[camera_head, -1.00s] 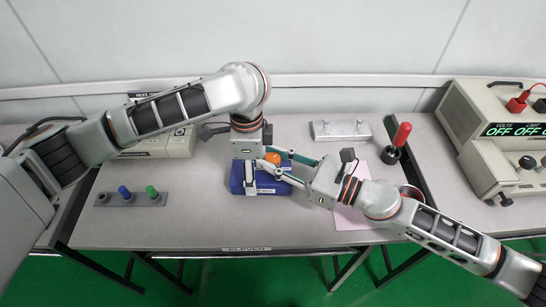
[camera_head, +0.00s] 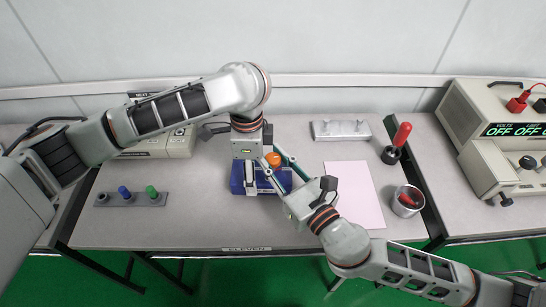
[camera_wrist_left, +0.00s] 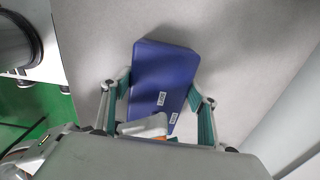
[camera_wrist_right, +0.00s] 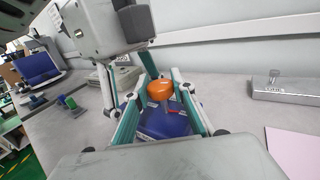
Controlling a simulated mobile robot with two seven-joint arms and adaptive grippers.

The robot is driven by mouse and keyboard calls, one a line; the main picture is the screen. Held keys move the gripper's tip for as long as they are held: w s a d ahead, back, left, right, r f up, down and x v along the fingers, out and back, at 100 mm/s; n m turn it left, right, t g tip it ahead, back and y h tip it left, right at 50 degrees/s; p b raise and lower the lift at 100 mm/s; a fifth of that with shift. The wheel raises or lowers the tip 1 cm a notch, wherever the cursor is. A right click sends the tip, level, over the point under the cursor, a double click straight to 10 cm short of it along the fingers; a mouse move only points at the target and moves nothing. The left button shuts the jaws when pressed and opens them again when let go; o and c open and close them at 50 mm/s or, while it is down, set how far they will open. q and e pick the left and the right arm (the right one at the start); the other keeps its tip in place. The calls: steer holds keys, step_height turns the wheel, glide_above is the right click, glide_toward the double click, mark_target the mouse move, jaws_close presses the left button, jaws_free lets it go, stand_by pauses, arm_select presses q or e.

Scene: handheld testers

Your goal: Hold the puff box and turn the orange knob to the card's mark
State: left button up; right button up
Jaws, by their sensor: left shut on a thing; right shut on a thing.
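The puff box is a blue box (camera_head: 238,182) on the grey table, with small white labels in the left wrist view (camera_wrist_left: 160,75). Its orange knob (camera_head: 272,160) sits on top; it also shows in the right wrist view (camera_wrist_right: 160,90). My left gripper (camera_wrist_left: 158,108) comes from above and is shut across the box, one finger on each side. My right gripper (camera_wrist_right: 162,86) comes in from the front right and is shut on the orange knob, fingers on either side. The knob's pointer and any scale are too small to read. A blank-looking pale pink sheet (camera_head: 355,195) lies right of the box.
A metal block (camera_head: 340,130) lies behind, a red-handled tool (camera_head: 398,140) stands at the back right, and a metal cup (camera_head: 407,200) is at the right edge. A grey strip with blue and green pegs (camera_head: 131,199) lies left. Instruments (camera_head: 495,135) stand far right.

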arm_select(q)
steer(key=shift+d, duration=0.1)
stand_by(0.4)
arm_select(e)
steer(key=o, duration=1.1)
steer(key=shift+s+d, duration=0.3)
steer(key=shift+s, duration=0.15)
steer(key=v, duration=1.1)
steer(key=shift+s+a, duration=0.1)
arm_select(q)
steer(key=o, duration=1.1)
